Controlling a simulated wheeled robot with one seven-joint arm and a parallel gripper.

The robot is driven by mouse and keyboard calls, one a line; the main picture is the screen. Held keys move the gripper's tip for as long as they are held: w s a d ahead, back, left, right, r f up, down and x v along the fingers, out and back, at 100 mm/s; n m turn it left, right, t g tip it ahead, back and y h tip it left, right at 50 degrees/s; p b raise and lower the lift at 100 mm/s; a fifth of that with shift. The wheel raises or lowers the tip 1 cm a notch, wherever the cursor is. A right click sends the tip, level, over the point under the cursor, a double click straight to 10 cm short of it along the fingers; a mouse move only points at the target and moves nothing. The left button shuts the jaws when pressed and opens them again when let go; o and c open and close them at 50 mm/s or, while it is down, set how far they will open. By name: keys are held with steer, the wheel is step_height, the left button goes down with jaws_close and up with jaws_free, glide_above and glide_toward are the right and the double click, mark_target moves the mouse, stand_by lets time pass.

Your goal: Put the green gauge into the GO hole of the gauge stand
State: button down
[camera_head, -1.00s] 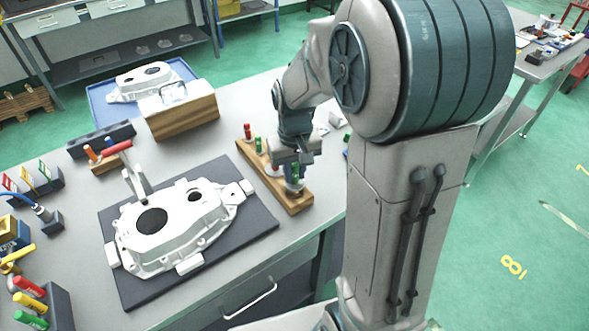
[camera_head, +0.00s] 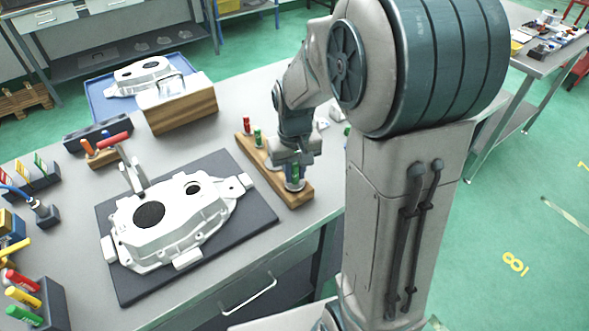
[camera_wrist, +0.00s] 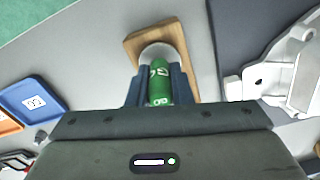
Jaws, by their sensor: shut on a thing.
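The green gauge (camera_head: 294,173) is upright between the fingers of my gripper (camera_head: 293,166), at the near end of the wooden gauge stand (camera_head: 266,170). In the wrist view the green gauge (camera_wrist: 159,86), with white lettering, sits between my two dark fingers (camera_wrist: 160,92), which are shut on it. A round metal piece (camera_wrist: 158,50) shows just beyond the gauge, on the wooden stand (camera_wrist: 136,43). The gauge's lower end and the hole are hidden, so I cannot tell how deep it sits.
A red-topped gauge (camera_head: 247,125) and another green one (camera_head: 258,137) stand at the stand's far end. A white casting (camera_head: 175,222) lies on a dark mat (camera_head: 262,217) to the left. A wooden block (camera_head: 185,110) stands behind. The bench edge is close on the right.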

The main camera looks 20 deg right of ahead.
steer(key=shift+f, duration=0.35)
steer(key=c, duration=1.2)
jaws_free()
steer(key=shift+r, duration=0.1)
step_height(320, 180, up, 14)
steer(key=shift+s, duration=0.15)
steer(key=s+f+t, duration=0.1)
steer(key=s+f, duration=0.1)
steer(key=s, duration=0.4)
steer(key=s+f+t, duration=0.1)
steer(key=s+f, duration=0.1)
steer(key=s, duration=0.5)
steer(key=shift+s+f+m+t, duration=0.3)
steer(key=shift+f+m+t, duration=0.05)
steer(key=shift+m+t, duration=0.05)
